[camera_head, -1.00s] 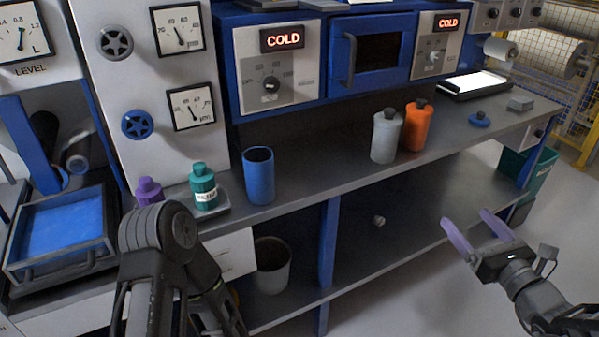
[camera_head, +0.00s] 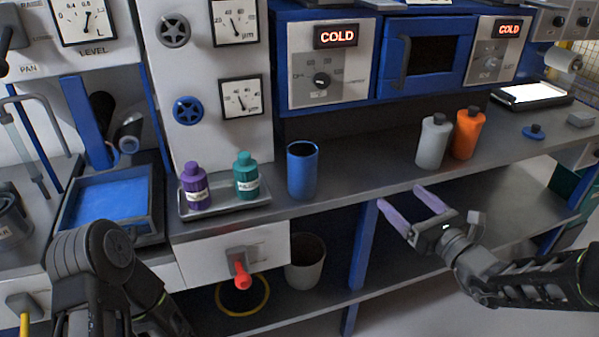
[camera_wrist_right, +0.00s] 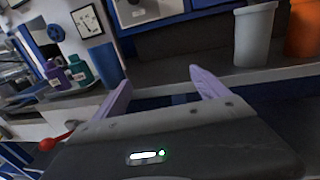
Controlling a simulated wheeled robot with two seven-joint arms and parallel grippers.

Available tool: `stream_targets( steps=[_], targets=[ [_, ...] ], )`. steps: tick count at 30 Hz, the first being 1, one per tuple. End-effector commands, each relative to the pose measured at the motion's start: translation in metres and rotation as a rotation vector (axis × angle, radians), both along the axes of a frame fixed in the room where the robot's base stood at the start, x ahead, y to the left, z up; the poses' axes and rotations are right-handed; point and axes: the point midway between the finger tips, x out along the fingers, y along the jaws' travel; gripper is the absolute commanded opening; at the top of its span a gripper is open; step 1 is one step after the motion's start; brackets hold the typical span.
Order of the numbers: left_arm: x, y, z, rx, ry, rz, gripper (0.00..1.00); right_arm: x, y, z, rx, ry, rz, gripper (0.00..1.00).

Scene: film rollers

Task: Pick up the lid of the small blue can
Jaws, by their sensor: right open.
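The blue lid (camera_head: 534,131), a flat disc with a dark knob, lies on the bench at the right in the head view. The small blue can (camera_head: 302,172) stands upright and uncovered on the bench near the middle, and it also shows in the right wrist view (camera_wrist_right: 107,64). My right gripper (camera_head: 398,196) is open and empty in front of the bench edge, left of the lid and well apart from it. Its two purple fingers (camera_wrist_right: 158,78) show in the right wrist view, where the lid does not appear. My left arm is at lower left; its gripper is out of view.
A grey bottle (camera_head: 433,141) and an orange bottle (camera_head: 467,133) stand left of the lid. A grey block (camera_head: 580,120) lies right of it, a bright panel (camera_head: 532,94) behind. Purple (camera_head: 195,187) and teal (camera_head: 246,177) bottles stand on a tray. The lower shelf is mostly clear.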

Motion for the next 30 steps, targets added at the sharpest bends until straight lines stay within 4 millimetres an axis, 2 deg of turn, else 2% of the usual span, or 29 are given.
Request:
stream_targets(
  steps=[14, 17, 20, 23, 24, 26, 27, 30],
  targets=[
    [0.000, 0.000, 0.001, 0.000, 0.000, 0.001, 0.47, -0.001, 0.003, -0.003, -0.006, 0.008, 0.008, 0.84],
    [0.000, 0.000, 0.004, 0.000, 0.000, 0.001, 0.47, -0.006, 0.017, -0.018, -0.042, 0.047, 0.053, 0.84],
    [0.000, 0.000, 0.011, 0.000, 0.000, 0.001, 0.47, -0.022, 0.046, -0.052, -0.129, 0.129, 0.156, 0.84],
    [0.000, 0.000, 0.022, 0.000, 0.000, 0.001, 0.47, -0.060, 0.086, -0.107, -0.288, 0.249, 0.337, 0.84],
    [0.000, 0.000, 0.027, 0.000, 0.000, 0.001, 0.47, -0.082, 0.101, -0.133, -0.372, 0.298, 0.430, 0.84],
    [0.000, 0.000, 0.036, 0.000, 0.001, 0.002, 0.47, -0.123, 0.120, -0.172, -0.518, 0.361, 0.590, 0.84],
    [0.000, 0.000, 0.042, 0.000, 0.001, 0.002, 0.47, -0.153, 0.128, -0.197, -0.628, 0.388, 0.705, 0.84],
    [0.000, 0.000, 0.058, -0.001, 0.001, 0.002, 0.47, -0.228, 0.131, -0.248, -0.924, 0.384, 1.010, 0.84]
  ],
)
